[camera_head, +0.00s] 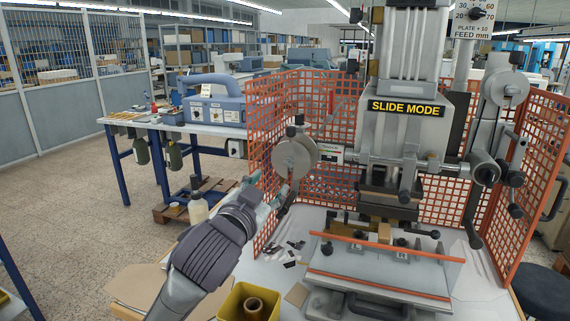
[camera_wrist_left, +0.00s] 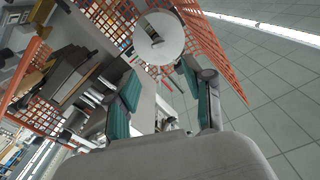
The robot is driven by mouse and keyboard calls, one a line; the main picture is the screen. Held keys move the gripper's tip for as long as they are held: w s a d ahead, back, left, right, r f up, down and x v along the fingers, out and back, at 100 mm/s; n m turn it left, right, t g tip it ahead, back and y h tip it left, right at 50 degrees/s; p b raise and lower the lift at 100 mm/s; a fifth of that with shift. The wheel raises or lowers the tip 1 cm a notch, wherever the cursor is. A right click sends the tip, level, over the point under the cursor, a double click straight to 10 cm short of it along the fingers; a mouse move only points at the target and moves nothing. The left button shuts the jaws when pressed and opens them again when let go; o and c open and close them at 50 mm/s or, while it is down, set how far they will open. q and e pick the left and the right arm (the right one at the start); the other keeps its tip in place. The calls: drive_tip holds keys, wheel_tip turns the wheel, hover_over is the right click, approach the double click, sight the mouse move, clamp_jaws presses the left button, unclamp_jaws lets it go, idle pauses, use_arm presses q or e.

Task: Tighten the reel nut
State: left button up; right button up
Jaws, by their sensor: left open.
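A round grey reel disc (camera_head: 293,158) stands on the left side of the stamping machine. In the left wrist view the disc (camera_wrist_left: 168,24) is pale, with a small dark centre piece (camera_wrist_left: 153,38) that looks like the reel nut, too small to make out well. My left gripper (camera_head: 266,190) is below and left of the disc in the head view, apart from it. In the left wrist view the gripper (camera_wrist_left: 158,76) is open, its teal finger pads apart with nothing between them, and the disc is beyond the fingertips. My right gripper is not in view.
The stamping machine (camera_head: 402,135) stands over a jig with an orange bar (camera_head: 385,246). An orange mesh guard (camera_head: 262,135) runs close beside my left gripper. A yellow bin (camera_head: 232,303) sits at the front. A second reel (camera_head: 505,88) is at the right.

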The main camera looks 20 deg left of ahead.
sight(287, 165)
use_arm(q)
drive_tip(key=w+p, duration=0.2)
drive_tip(key=w, duration=0.7)
drive_tip(key=shift+w+d+f, duration=0.1)
drive_tip(key=shift+w+d, duration=0.05)
drive_tip(key=shift+w, duration=0.65)
drive_tip(key=shift+c, duration=0.2)
drive_tip(key=c, duration=0.8)
clamp_jaws()
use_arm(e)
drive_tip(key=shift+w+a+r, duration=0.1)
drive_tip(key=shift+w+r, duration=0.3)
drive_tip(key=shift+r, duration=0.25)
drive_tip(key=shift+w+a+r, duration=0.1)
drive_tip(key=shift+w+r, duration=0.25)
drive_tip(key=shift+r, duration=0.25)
